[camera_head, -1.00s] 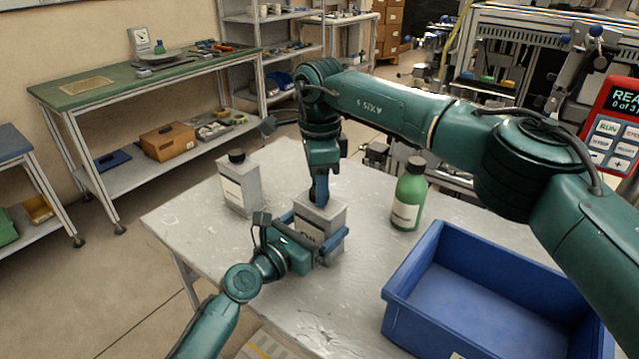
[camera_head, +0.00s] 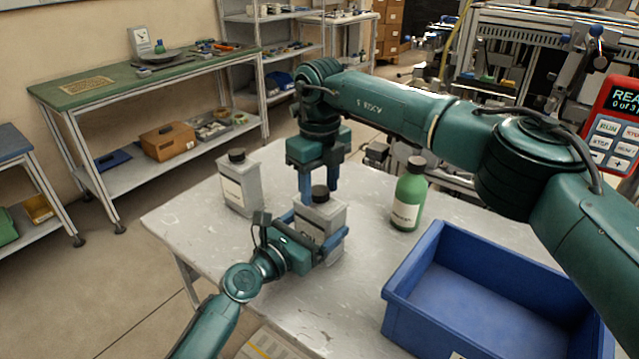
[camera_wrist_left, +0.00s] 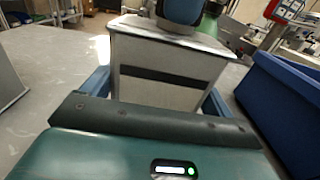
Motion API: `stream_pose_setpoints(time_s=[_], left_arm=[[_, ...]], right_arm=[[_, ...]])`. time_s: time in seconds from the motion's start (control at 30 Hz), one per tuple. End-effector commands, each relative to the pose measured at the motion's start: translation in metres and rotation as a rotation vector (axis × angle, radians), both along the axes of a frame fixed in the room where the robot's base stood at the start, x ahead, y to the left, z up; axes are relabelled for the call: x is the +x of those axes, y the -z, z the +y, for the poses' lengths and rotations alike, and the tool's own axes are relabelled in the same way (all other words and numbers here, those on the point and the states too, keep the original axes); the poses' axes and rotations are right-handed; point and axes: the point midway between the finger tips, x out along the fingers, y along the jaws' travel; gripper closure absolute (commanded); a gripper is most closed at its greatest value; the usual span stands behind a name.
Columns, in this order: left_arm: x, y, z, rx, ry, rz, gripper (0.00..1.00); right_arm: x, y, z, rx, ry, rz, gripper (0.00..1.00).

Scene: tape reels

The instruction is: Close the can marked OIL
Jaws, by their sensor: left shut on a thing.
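A grey can (camera_head: 326,217) with a black cap (camera_head: 320,192) on its top stands on the table. Its label is mostly hidden, so I cannot read its marking. My left gripper (camera_head: 305,238) is shut around the can's sides; the left wrist view shows the can (camera_wrist_left: 165,80) between its blue fingers. My right gripper (camera_head: 319,190) points down over the can, its two blue fingers apart, with the cap showing between or just below them. A blue fingertip hides the cap in the left wrist view. I cannot tell whether the cap is fully seated.
Another grey can (camera_head: 240,187) with a black cap stands to the left. A green bottle (camera_head: 408,200) with a dark cap stands to the right. A blue bin (camera_head: 400,290) fills the table's right front. A red panel (camera_head: 615,125) is at the right edge.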

Motion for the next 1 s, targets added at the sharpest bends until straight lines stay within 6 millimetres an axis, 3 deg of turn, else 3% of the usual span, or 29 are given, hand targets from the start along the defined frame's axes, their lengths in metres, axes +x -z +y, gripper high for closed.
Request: stream_pose_setpoints(time_s=[0.37, 0.7, 1.0], left_arm=[[0.000, 0.001, 0.000, 0.002, 0.000, 0.001, 0.78], [0.000, 0.001, 0.000, 0.002, 0.000, 0.001, 0.78], [0.000, 0.001, 0.000, 0.001, 0.000, 0.000, 0.78]], right_arm=[[0.000, -0.003, 0.000, 0.000, -0.001, 0.000, 0.45], [0.000, -0.042, 0.000, 0.000, -0.001, -0.001, 0.45], [0.000, -0.045, 0.000, 0.000, -0.002, 0.000, 0.47]])
